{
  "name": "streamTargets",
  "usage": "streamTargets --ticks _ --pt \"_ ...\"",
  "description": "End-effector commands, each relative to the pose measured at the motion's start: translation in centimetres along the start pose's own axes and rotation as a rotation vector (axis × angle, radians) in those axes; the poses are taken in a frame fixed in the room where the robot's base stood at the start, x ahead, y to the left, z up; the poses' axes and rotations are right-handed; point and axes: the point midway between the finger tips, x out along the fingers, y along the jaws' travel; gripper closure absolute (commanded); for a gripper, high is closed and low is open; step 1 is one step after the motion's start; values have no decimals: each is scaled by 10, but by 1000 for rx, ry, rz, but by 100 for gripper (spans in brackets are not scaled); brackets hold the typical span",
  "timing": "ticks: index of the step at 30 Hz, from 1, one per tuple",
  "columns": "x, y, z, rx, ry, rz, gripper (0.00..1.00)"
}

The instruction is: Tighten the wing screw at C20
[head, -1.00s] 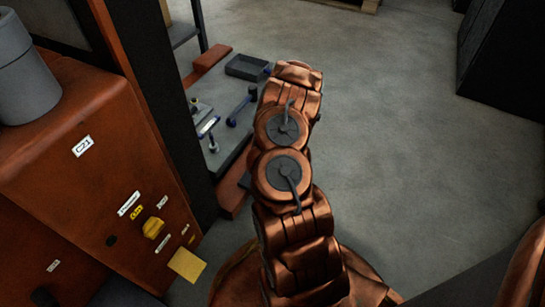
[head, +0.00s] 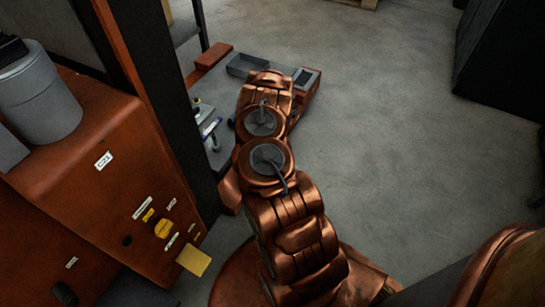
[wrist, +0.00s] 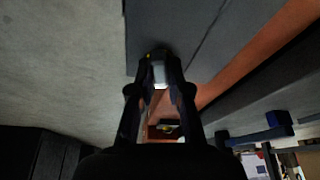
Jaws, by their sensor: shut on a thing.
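My gripper (wrist: 158,82) shows in the wrist view, its two dark fingers shut on a small pale object (wrist: 159,73). The object is too small and dim to tell whether it is the wing screw. It lies in front of a dark grey surface (wrist: 205,28). In the head view my copper-coloured arm reaches toward the workbench and its links hide the gripper. I cannot read a C20 label in either view. A C21 label (head: 103,160) is on the orange housing (head: 62,150) at the left.
Grey floor (head: 390,140) is open to the right.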

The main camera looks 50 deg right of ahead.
Motion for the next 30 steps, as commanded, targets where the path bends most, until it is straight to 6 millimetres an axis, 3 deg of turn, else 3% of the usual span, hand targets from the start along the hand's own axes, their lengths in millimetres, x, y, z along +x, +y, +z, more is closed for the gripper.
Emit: streamTargets --ticks 14,24,25,30 --pt "-6 4 -4 129 1 54 100" --pt "2 0 -1 213 3 75 100" --pt "1 0 -1 217 4 77 82" --pt "1 -1 -1 212 3 75 64"
